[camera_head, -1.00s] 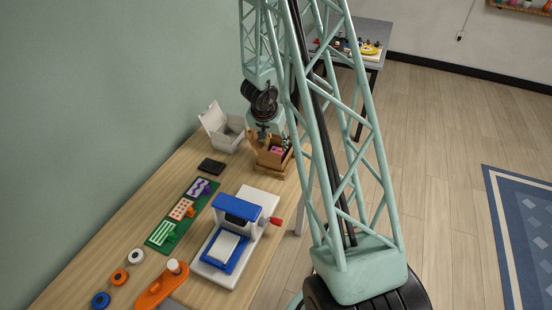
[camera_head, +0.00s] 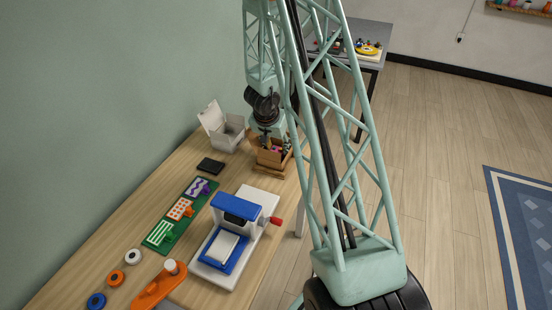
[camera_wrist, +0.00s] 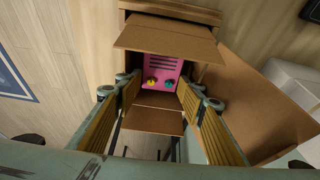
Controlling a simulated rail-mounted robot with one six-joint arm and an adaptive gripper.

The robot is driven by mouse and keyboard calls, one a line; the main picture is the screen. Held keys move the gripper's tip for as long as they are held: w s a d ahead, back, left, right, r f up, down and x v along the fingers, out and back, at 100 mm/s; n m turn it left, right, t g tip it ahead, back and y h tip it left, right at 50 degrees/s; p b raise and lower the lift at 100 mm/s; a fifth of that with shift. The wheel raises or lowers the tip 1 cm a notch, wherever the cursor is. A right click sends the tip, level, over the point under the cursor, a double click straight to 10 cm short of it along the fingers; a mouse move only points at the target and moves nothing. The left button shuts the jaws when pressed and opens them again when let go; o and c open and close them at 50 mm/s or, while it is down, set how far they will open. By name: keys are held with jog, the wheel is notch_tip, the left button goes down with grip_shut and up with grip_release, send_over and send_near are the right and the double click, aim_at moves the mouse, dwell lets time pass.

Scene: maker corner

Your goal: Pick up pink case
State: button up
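The pink case (camera_wrist: 160,72) sits inside an open cardboard box (camera_wrist: 165,38). Dark slots and a yellow and a teal knob show on its face. A little pink also shows in the head view (camera_head: 276,149). My gripper (camera_wrist: 157,92) is open, with its two ribbed finger pads to the left and right of the case in the wrist view. I see no contact with the case, and its lower part is hidden by a box flap. In the head view my gripper (camera_head: 265,134) is at the box's opening.
The box's flaps stand out around the opening, close to my fingers. A grey lidded bin (camera_head: 222,132) stands left of the box. A black flat item (camera_head: 211,166), a green board (camera_head: 178,220) and a blue-and-white press (camera_head: 235,235) lie nearer on the wooden table (camera_head: 125,220).

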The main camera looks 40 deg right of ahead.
aim_at(277, 151)
jog(key=shift+d+f, duration=0.1)
jog(key=shift+f, duration=0.2)
dwell(0.4)
jog(key=c, duration=0.6)
jog(key=shift+o, duration=0.2)
jog(key=shift+r, duration=0.15)
notch_tip(277, 151, up, 10)
jog(key=p, duration=0.6)
dwell(0.5)
